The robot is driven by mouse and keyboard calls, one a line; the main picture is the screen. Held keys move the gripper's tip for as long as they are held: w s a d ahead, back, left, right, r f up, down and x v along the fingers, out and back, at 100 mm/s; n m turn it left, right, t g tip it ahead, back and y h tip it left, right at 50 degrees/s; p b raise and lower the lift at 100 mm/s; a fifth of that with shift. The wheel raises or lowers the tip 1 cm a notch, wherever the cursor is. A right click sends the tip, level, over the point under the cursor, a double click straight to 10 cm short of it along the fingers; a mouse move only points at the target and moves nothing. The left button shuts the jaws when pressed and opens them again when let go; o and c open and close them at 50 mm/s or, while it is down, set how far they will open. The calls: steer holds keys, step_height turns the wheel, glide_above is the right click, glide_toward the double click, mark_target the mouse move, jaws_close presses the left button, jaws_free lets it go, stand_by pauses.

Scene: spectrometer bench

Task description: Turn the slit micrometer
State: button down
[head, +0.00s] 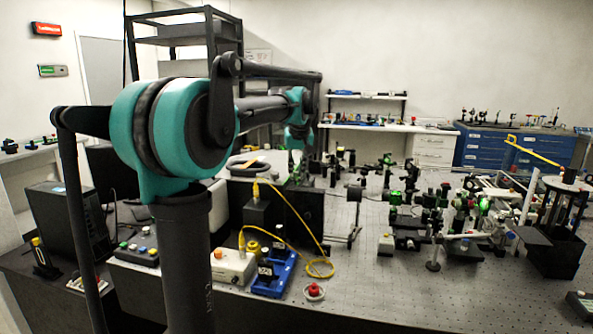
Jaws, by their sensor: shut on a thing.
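My arm reaches away from the camera, and its far end points down over the right back part of a dark box with a pale top (272,161). My gripper (296,156) is small and dark there, low at that box's edge. It is shut on a small part at the box, which I take to be the slit micrometer. The micrometer itself is too small and too covered by the gripper to make out. Its scale and angle cannot be read.
A yellow cable (300,228) loops from the box area to a white control box (233,266) and a blue device (273,276). A red button (314,290) stands in front. Several optical mounts (437,205) crowd the perforated bench (375,290) on the right; its front middle is clear.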

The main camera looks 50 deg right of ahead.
steer(key=m, duration=0.2)
steer(key=m+g+h, duration=0.1)
steer(key=m, duration=0.1)
steer(key=shift+w+a+m+g, duration=0.1)
steer(key=shift+w+m+g, duration=0.05)
steer(key=shift+m+g, duration=0.15)
steer(key=m, duration=0.2)
steer(key=m+g, duration=0.1)
steer(key=m, duration=0.1)
steer(key=shift+w+m+g, duration=0.15)
steer(key=shift+m+g, duration=0.15)
steer(key=m+g, duration=0.1)
steer(key=m, duration=0.3)
steer(key=shift+w+g, duration=0.1)
steer(key=shift+g, duration=0.3)
steer(key=shift+m+g+y, duration=0.3)
steer(key=shift+m+g, duration=0.05)
steer(key=shift+m, duration=0.9)
steer(key=shift+m+g+y, duration=0.3)
steer(key=shift+m+g, duration=0.05)
steer(key=shift+m, duration=0.9)
steer(key=c, duration=1.5)
jaws_free()
steer(key=shift+o, duration=0.2)
steer(key=shift+w+r, duration=0.1)
